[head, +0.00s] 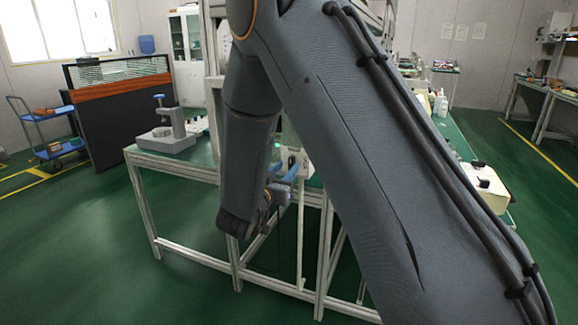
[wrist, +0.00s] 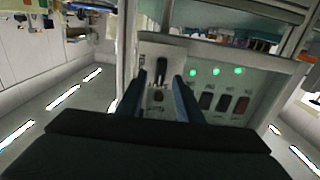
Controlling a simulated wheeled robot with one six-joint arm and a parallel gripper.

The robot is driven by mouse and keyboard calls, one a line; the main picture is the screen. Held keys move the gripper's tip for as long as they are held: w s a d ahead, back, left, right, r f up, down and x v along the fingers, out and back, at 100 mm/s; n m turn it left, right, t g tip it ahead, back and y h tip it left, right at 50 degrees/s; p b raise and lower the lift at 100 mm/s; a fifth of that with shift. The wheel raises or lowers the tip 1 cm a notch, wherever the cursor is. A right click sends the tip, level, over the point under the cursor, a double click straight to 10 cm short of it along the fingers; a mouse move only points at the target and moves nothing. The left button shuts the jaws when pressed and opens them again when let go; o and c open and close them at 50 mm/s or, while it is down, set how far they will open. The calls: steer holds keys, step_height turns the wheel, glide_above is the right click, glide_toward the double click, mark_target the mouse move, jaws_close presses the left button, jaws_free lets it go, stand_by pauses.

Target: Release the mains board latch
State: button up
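The mains board (wrist: 235,72) is a light grey panel in the wrist view, with green lights above several dark and red switches. A dark upright lever (wrist: 161,68), which looks like the latch, sits at its left part. My gripper (wrist: 158,88) is open, one blue-grey finger on each side of the lever's line. I cannot tell whether the fingertips touch the panel. In the head view, my gripper (head: 284,180) is at the board's pale box (head: 300,163), partly hidden by my arm.
The board stands at a green-topped metal-framed bench (head: 180,170) carrying a grey stand device (head: 165,135). A blue trolley (head: 45,130) and a dark partition (head: 120,110) stand at the left. Green floor at the front left is clear.

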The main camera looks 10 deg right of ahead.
mark_target(290, 164)
steer(key=shift+x, duration=1.6)
